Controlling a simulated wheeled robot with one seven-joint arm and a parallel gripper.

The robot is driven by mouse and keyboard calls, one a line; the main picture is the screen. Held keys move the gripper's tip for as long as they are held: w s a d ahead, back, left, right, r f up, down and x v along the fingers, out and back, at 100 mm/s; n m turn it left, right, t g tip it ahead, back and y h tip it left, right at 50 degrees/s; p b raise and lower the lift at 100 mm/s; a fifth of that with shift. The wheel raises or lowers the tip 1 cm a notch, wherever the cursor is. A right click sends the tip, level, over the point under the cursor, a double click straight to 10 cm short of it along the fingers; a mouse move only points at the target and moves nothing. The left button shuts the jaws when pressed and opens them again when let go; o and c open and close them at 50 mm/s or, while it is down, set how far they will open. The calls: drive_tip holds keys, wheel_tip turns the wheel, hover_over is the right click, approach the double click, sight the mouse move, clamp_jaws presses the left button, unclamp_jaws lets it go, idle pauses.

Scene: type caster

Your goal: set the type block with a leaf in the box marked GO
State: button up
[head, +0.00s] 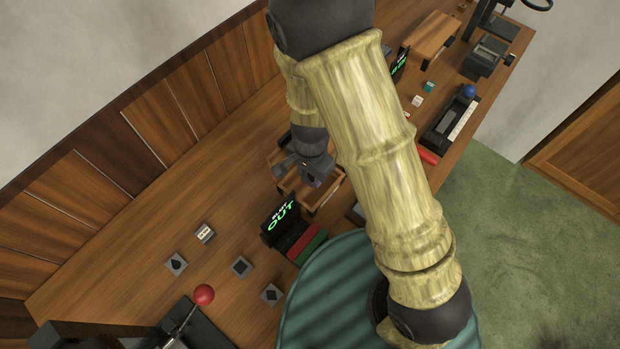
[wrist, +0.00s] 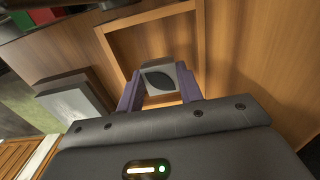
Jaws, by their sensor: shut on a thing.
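My gripper (wrist: 160,95) is shut on a grey type block (wrist: 158,80) with a dark leaf on its face, held between two purple fingers. In the wrist view the block is over an open wooden box (wrist: 198,42); I cannot tell whether it touches the floor of the box. In the head view my gripper (head: 316,180) is over a wooden box (head: 283,158), behind the OUT sign (head: 280,217), and the block cannot be made out. No GO marking is readable; another green-lettered sign (head: 400,62) is partly hidden behind my arm.
Several type blocks, one with a drop shape (head: 176,264), lie on the bench at the left. A red-knobbed lever (head: 203,295) is at the lower left. Red and green pieces (head: 305,246) sit beside the OUT sign. Another wooden box (head: 432,38) stands at the far right.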

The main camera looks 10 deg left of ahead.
sight(310, 176)
drive_tip(key=shift+f, duration=1.75)
drive_tip(key=shift+f+b, duration=0.2)
drive_tip(key=shift+b, duration=0.1)
drive_tip(key=o, duration=1.1)
drive_tip(key=shift+r, duration=0.15)
wheel_tip(310, 176, up, 12)
drive_tip(key=shift+r+p, duration=0.1)
drive_tip(key=shift+p, duration=1.1)
